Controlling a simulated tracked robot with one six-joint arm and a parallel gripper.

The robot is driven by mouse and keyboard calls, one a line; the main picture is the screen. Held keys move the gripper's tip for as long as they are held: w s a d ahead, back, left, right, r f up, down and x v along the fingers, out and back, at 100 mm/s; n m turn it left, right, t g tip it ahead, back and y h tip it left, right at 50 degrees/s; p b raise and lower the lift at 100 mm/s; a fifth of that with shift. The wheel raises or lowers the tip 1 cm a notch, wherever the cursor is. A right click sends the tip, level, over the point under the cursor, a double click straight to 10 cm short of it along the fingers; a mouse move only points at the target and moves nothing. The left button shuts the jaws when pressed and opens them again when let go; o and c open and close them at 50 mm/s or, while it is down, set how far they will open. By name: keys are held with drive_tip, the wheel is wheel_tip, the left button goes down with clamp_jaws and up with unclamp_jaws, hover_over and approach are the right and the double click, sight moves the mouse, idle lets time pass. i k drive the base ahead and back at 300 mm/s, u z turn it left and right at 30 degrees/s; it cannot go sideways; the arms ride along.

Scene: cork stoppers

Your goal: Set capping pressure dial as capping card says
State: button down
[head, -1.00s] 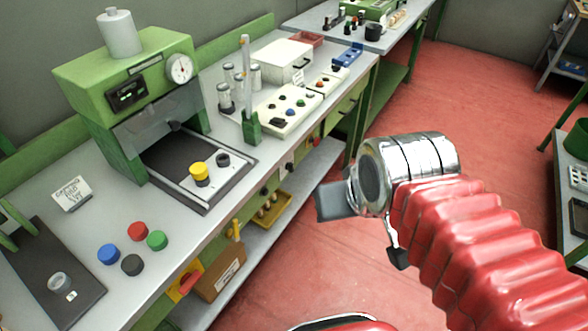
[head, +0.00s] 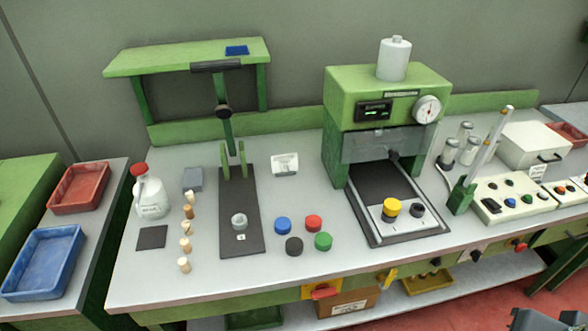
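A green press machine (head: 347,88) stands on the bench, with a round white gauge (head: 427,109) and a small dark display (head: 374,112) on its front. A black knob (head: 417,210) and a yellow button (head: 391,208) sit on the light panel at its base. I cannot tell which of these is the capping pressure dial. A small white card (head: 285,163) lies left of the machine; its writing is too small to read now. Part of my gripper (head: 548,320) shows at the bottom right edge, well away from the machine. Its opening is cut off by the frame.
Blue, red, black and green caps (head: 283,225) lie before the card. A lever stand on a dark plate (head: 241,205), several corks (head: 186,228) and a white bottle (head: 151,196) are left. A control box (head: 510,203) and a tube rack (head: 461,197) stand right.

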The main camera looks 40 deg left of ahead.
sight(476, 255)
drive_tip(key=u, duration=1.55)
drive_tip(key=k, duration=0.6)
drive_tip(key=z, duration=0.35)
drive_tip(key=i, duration=1.15)
drive_tip(key=z, duration=0.35)
